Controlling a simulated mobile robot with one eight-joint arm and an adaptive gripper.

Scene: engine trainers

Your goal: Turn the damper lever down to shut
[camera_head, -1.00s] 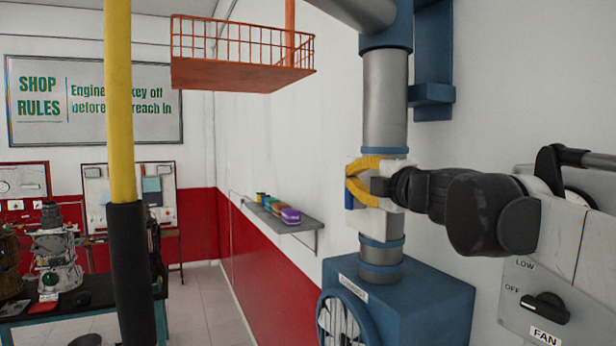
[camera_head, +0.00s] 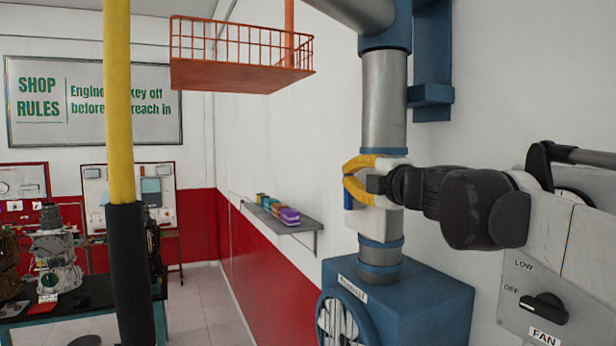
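The grey exhaust duct (camera_head: 384,100) runs down the wall into a blue fan housing (camera_head: 425,300). A white block (camera_head: 378,226) sits on the duct just above the housing. My gripper (camera_head: 352,180), with yellow fingers, is at this block, reaching in from the right. A small blue piece, probably the damper lever (camera_head: 348,199), shows beside and below the fingers and seems to point down. My fingers and wrist hide most of it. I cannot tell whether the fingers close on it or only touch it.
A fan switch panel (camera_head: 540,300) with a black knob is at the lower right. An orange wire basket (camera_head: 242,70) hangs at the upper middle. A grey wall shelf (camera_head: 285,226) holds small coloured items. A yellow post (camera_head: 119,110) stands at left.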

